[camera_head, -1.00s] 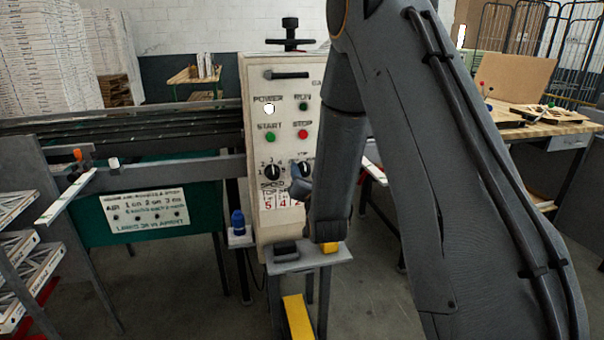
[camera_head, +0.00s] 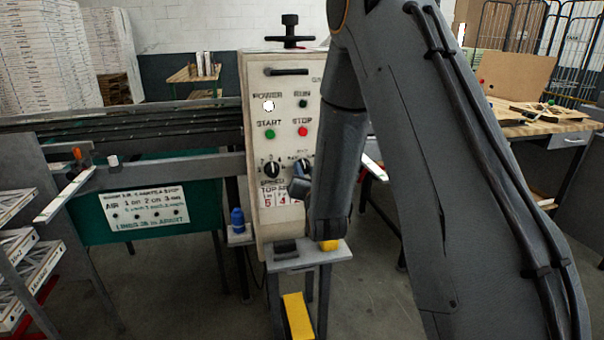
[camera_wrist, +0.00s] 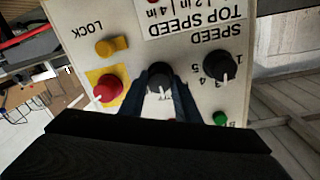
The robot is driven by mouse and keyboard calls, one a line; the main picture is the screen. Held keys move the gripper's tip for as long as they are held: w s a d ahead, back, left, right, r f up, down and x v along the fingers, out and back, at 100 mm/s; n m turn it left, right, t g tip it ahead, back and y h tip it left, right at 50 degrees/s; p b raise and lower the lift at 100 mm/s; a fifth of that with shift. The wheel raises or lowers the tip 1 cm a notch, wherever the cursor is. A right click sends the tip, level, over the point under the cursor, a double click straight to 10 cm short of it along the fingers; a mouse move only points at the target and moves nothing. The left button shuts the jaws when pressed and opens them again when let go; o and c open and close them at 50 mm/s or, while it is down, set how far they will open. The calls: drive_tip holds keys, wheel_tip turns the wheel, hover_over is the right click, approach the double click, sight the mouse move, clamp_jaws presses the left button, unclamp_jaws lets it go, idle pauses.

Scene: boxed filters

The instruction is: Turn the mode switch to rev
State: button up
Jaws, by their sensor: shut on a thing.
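The mode switch is a black round knob (camera_wrist: 160,76) with a white pointer mark. In the wrist view it sits between the two fingers of my gripper (camera_wrist: 166,90), which are shut on its sides. The white pointer points down in that upside-down picture. The lettering beside the knob is mostly hidden by the fingers, so I cannot read its setting. In the head view, my gripper (camera_head: 303,179) is at the right knob on the cream control panel (camera_head: 256,218), partly hidden by my arm.
The black speed knob (camera_wrist: 221,65) is beside the switch, with a red knob (camera_wrist: 107,89) on a yellow plate on its other side. A yellow lock knob (camera_wrist: 112,47) is close by. Green (camera_head: 270,134) and red (camera_head: 303,132) buttons are above the switch in the head view.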

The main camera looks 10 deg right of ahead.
drive_tip(key=n+b, duration=0.2)
drive_tip(key=n, duration=0.2)
drive_tip(key=shift+w+n, duration=0.1)
drive_tip(key=shift+n, duration=0.3)
drive_tip(key=shift+r+n+t+b, duration=0.1)
drive_tip(key=shift+n+t+b, duration=0.2)
drive_tip(key=shift+n+b, duration=0.95)
drive_tip(key=shift+r+n+p, duration=0.1)
drive_tip(key=shift+n+p, duration=0.2)
drive_tip(key=shift+n, duration=0.25)
drive_tip(key=o, duration=1)
drive_tip(key=shift+w+y, duration=0.1)
drive_tip(key=shift+y, duration=0.2)
drive_tip(key=shift+o, duration=0.2)
drive_tip(key=shift+f, duration=0.2)
drive_tip(key=shift+s, duration=0.4)
drive_tip(key=s+b, duration=0.1)
drive_tip(key=s, duration=0.6)
drive_tip(key=shift+a+f+b, duration=0.15)
drive_tip(key=shift+a+b, duration=0.1)
drive_tip(key=shift+b, duration=0.05)
